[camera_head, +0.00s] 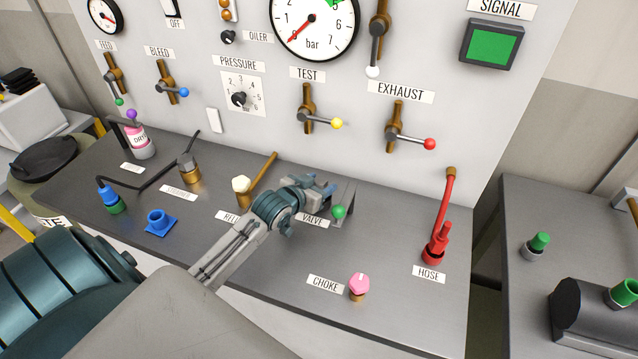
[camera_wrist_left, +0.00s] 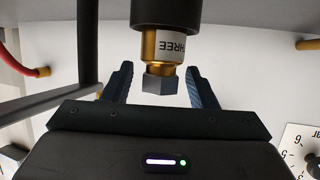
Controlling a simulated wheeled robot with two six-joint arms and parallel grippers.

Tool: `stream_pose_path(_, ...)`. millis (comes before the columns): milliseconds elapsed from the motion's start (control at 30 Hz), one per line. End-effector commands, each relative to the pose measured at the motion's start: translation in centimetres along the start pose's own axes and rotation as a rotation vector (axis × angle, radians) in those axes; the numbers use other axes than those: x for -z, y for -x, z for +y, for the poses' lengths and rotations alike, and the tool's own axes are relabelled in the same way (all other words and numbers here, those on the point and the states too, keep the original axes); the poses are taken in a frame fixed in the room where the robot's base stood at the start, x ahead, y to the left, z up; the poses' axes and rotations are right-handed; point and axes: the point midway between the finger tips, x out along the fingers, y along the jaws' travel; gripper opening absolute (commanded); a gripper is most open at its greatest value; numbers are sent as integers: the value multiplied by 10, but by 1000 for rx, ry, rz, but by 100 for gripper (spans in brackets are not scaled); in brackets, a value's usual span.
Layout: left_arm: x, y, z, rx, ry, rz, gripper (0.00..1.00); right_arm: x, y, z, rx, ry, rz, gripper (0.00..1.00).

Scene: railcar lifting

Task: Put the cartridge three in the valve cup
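Cartridge three (camera_wrist_left: 163,55), a brass body with a white THREE label and a grey hex end, shows in the left wrist view. Its other end meets a dark cylinder (camera_wrist_left: 165,13); I cannot tell whether this is the valve cup. My left gripper (camera_wrist_left: 160,82) has its fingers apart on either side of the cartridge's hex end, with gaps showing. In the head view my left gripper (camera_head: 322,188) is above the bench by the VALVE label (camera_head: 315,220). It hides the cartridge and the place behind it. My right gripper is not in view.
A green-knobbed lever (camera_head: 339,212) and a grey bracket stand close right of the gripper. A brass relief fitting (camera_head: 242,190) is to the left. A pink choke knob (camera_head: 359,285) is in front, and a red hose (camera_head: 436,245) to the right. The bench's front is mostly clear.

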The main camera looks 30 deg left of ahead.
Motion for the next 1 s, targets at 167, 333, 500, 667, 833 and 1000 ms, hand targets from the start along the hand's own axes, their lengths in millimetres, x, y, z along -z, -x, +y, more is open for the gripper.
stream_pose_path(167,0,0,0,0,0,0,52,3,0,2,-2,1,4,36)
stream_pose_path(333,0,6,0,0,-2,0,52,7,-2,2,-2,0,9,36)
stream_pose_path(500,-1,34,0,-2,-6,-1,52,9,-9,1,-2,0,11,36)
stream_pose_path(667,-1,71,-1,-1,-9,-3,52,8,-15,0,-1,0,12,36)
stream_pose_path(833,0,99,-1,0,-7,-3,52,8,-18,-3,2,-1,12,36)
stream_pose_path(1000,1,115,0,0,-3,-1,52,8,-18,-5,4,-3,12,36)
